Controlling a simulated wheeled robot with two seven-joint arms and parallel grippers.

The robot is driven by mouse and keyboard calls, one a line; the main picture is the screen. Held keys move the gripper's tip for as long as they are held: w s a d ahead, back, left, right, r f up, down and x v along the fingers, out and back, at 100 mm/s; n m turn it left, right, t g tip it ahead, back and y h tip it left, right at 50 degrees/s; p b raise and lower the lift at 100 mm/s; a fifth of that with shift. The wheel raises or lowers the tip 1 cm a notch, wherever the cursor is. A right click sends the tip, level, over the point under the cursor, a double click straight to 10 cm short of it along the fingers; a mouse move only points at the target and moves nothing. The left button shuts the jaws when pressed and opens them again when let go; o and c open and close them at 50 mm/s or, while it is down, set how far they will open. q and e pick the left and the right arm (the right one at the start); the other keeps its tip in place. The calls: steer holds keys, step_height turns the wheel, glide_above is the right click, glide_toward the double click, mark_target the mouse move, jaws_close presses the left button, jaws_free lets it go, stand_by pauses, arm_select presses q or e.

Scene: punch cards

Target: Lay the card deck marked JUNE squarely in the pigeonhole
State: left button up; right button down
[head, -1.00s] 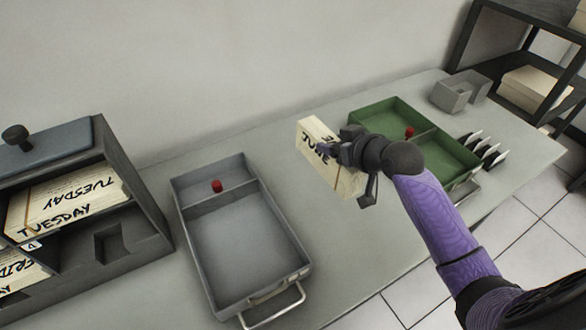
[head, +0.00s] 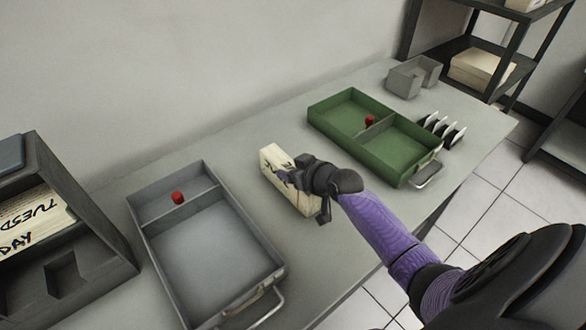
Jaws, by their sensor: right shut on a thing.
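The card deck (head: 275,159) is a cream block with dark handwriting; in the earlier frame its marking reads JUNE. My right gripper (head: 290,180) is shut on it, between the grey tray and the green tray. The deck looks tilted on edge; I cannot tell whether it touches the table. The pigeonhole rack (head: 88,217) stands at the left edge, partly cut off. Its upper shelf holds a deck marked TUESDAY (head: 38,218). A lower compartment (head: 64,278) with a notched block shape looks empty. My left gripper is not in view.
A grey tray (head: 272,262) with a red knob (head: 178,197) lies beside the rack. A green tray (head: 392,176), also with a red knob (head: 370,120), lies to the right. Card dividers (head: 443,130) and a grey holder (head: 413,77) are beyond it.

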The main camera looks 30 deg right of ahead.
steer(key=shift+c, duration=0.6)
jaws_free()
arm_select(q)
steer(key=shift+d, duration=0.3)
arm_select(e)
steer(key=shift+o, duration=0.4)
steer(key=shift+r, duration=0.1)
arm_select(q)
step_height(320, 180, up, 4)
steer(key=p, duration=0.4)
arm_select(e)
steer(key=v, duration=1.1)
steer(key=shift+s, duration=0.2)
steer(key=shift+o, duration=0.2)
steer(key=shift+s+r, duration=0.15)
steer(key=b+x, duration=0.8)
steer(key=x, duration=0.4)
steer(key=shift+s, duration=0.1)
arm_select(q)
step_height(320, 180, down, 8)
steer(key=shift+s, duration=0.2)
